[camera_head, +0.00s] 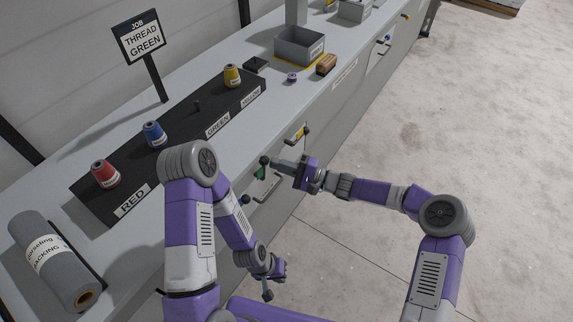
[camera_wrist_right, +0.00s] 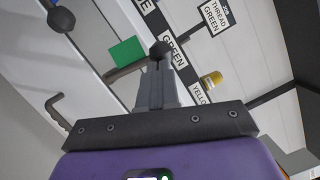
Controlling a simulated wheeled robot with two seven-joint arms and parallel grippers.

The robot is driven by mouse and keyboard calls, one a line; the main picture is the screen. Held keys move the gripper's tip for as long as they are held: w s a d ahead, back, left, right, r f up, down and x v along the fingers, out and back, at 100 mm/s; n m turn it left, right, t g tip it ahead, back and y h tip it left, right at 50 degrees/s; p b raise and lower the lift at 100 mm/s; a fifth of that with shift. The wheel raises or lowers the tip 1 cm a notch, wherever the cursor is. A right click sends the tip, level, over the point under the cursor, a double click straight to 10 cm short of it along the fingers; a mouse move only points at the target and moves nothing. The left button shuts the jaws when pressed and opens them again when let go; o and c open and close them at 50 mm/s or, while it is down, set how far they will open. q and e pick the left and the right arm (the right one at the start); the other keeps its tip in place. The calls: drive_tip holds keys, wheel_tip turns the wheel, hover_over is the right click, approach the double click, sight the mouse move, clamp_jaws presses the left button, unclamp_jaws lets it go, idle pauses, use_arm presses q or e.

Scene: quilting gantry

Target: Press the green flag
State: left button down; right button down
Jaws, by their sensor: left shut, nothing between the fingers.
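The green flag (camera_head: 260,173) hangs on the bench front, and it shows as a green square in the right wrist view (camera_wrist_right: 127,52). A dark ball knob (camera_wrist_right: 160,50) on a rod sits beside the flag. My right gripper (camera_head: 275,162) points left at this knob. Its fingers (camera_wrist_right: 160,72) look closed together, with the tips at or just short of the knob; I cannot tell whether they touch. My left gripper (camera_head: 268,286) is low in front of the bench, shut and empty, apart from the green flag.
A yellow flag (camera_head: 299,133) is farther along the bench front, and a blue flag (camera_head: 244,199) is nearer. Red (camera_head: 105,174), blue (camera_head: 154,134) and yellow (camera_head: 233,76) spools stand on the black board (camera_head: 92,199). The floor at right is clear.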

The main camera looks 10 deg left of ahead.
idle(0.4)
